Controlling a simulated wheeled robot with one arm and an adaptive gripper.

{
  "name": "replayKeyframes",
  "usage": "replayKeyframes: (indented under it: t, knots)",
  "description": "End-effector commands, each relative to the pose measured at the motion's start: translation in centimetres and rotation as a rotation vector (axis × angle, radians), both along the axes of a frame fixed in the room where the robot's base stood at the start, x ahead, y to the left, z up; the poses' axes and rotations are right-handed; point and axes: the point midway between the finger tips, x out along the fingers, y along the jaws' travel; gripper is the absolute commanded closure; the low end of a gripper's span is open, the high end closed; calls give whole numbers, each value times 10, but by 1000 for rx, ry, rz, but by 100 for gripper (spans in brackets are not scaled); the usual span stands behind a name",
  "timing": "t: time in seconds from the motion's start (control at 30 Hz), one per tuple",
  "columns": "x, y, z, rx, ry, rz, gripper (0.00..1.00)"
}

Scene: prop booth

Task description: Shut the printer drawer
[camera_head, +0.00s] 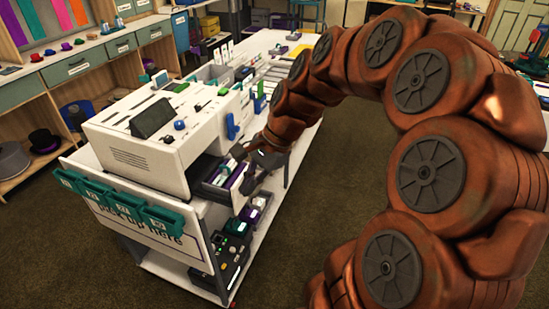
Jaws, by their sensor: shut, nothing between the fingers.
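The printer (150,148) is a large white box with a dark tilted screen on top, standing on a white cart. Its drawer (212,190) is a dark tray that sticks out from the printer's right side, low down, with small items in it. My gripper (250,182) is dark grey and shut, with nothing in it. It is at the outer end of the drawer, close to the drawer's front. I cannot tell whether it touches it. My reddish-brown arm comes in from the right, and the gripper hides part of the drawer's far side.
Teal bins (112,203) hang on the cart's near side panel. A lower shelf holds a black device (228,250) and small boxes. A white table (262,48) with goods extends behind the printer. Shelves with drawers (85,62) line the left. Carpet to the right is clear.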

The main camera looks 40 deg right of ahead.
Motion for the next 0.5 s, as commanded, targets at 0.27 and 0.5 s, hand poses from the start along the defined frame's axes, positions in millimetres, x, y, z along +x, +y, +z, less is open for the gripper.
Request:
replayKeyframes:
  t: [0.27,0.5]
  knots:
    - [42,-142,-8,301,49,-722,100]
    - [37,-217,-16,454,71,-1041,100]
